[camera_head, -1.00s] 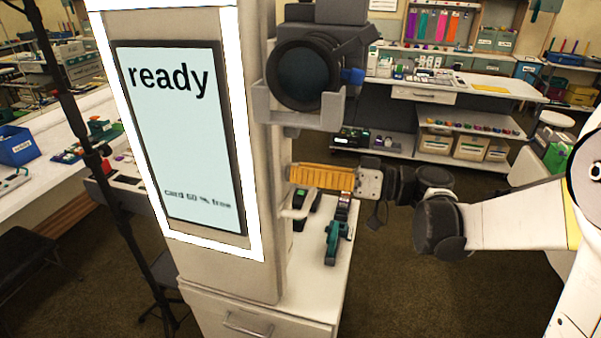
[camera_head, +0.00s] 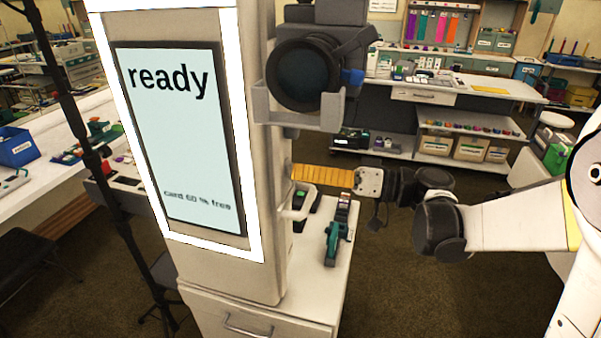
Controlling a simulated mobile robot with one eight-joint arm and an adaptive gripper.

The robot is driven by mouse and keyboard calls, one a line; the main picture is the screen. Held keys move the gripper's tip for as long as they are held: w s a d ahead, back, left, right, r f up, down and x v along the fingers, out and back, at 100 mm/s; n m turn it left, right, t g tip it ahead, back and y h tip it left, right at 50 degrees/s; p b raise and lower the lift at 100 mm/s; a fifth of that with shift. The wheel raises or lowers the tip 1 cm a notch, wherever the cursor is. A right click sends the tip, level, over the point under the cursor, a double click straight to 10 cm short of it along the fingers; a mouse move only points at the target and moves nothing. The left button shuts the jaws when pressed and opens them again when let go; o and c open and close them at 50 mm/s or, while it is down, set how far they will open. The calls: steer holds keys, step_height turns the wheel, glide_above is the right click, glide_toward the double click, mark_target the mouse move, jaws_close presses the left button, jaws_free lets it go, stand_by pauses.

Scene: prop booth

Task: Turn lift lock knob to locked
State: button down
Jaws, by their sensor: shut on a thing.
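The photo booth column (camera_head: 263,200) stands in the middle, its lit screen (camera_head: 175,130) reading "ready" and "card 60 % free". My gripper (camera_head: 297,180) reaches in from the right, level, with its ribbed orange part (camera_head: 322,176) pointing at the column's right side. Its tip end is at the column's edge, and it is shut on the lift lock knob there. The knob itself is hidden by the gripper and the column edge, so its setting cannot be read.
A camera (camera_head: 305,75) in a grey bracket juts out just above my gripper. Below it, a teal tape dispenser (camera_head: 333,245) and a dark green-trimmed item (camera_head: 312,208) stand on the white cabinet top (camera_head: 310,285). A dark stand pole (camera_head: 80,120) is at left. Open floor lies at right.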

steer(key=shift+s+m+t, duration=0.1)
steer(key=shift+m+t, duration=0.2)
steer(key=shift+m, duration=7.8)
steer(key=c, duration=1.2)
jaws_free()
steer(key=shift+a+r, duration=0.1)
steer(key=shift+o, duration=0.2)
